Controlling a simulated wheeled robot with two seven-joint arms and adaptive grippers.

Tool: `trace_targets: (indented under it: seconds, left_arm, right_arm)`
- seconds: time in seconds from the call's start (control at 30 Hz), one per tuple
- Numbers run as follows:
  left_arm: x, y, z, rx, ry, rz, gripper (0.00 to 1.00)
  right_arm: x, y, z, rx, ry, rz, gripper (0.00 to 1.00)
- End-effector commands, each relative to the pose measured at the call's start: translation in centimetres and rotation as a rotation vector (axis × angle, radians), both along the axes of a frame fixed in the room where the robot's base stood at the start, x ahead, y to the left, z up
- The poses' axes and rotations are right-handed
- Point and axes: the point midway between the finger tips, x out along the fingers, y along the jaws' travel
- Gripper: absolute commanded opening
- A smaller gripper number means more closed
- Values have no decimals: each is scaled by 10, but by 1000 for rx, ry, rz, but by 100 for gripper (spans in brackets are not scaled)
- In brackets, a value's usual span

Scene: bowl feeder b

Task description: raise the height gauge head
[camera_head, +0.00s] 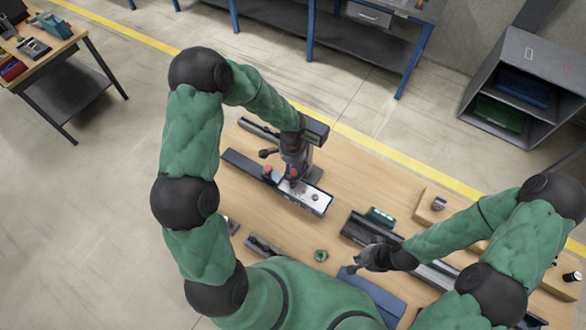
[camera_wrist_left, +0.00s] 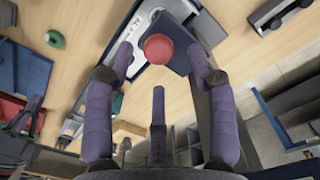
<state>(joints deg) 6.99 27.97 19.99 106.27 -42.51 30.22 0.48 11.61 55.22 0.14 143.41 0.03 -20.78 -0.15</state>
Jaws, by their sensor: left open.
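My left gripper (camera_head: 291,170) points down over a long dark fixture with a pale plate (camera_head: 312,197) on the table. In the left wrist view, the fingers of my left gripper (camera_wrist_left: 160,54) are spread open, with a round red knob (camera_wrist_left: 158,47) between and beyond their tips. The fingers do not appear closed on it. The knob sits over a dark and pale device (camera_wrist_left: 178,38), which I take as the height gauge; the arm and gripper hide much of it in the head view. My right gripper (camera_head: 362,264) hangs over the table's front right, its finger opening unclear.
The wooden table (camera_head: 375,170) has bare room behind and right of the fixture. A dark rail (camera_head: 352,228), a small green-topped device (camera_head: 381,216) and a green ring (camera_head: 321,255) lie nearby.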

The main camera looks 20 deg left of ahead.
Motion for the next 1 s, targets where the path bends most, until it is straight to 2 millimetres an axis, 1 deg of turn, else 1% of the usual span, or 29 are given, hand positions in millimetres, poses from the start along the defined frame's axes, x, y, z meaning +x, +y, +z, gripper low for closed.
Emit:
trace_targets:
  seconds: [0.03,0.1,0.23,0.37,0.6,0.63,0.67,0.7,0.77,0.8,0.83,1.0]
  left_arm:
    - [-1,0,-8,0,4,-1,56]
    - [-1,1,-16,0,2,0,56]
    - [0,0,-27,1,1,0,56]
    - [0,0,-32,0,0,1,56]
    - [0,0,-32,0,0,0,56]
    - [0,0,-32,0,0,0,51]
    - [0,0,-32,0,0,0,42]
    - [0,0,-32,0,0,0,31]
    - [0,0,-32,0,0,0,14]
    - [0,0,-32,0,0,0,3]
    - [0,0,-32,0,0,0,0]
    - [0,0,-30,0,0,0,0]
  right_arm:
    - [0,0,1,0,0,0,0]
    - [0,0,1,0,0,0,0]
    - [0,0,2,0,0,0,0]
    - [0,0,2,0,0,0,0]
    - [0,0,2,0,0,0,0]
    - [0,0,2,0,0,0,0]
    - [0,0,2,0,0,0,0]
    - [0,0,2,0,0,0,0]
    - [0,0,2,0,0,0,0]
    - [0,0,2,0,0,0,0]
    - [0,0,2,0,0,0,0]
    - [0,0,3,0,0,0,0]
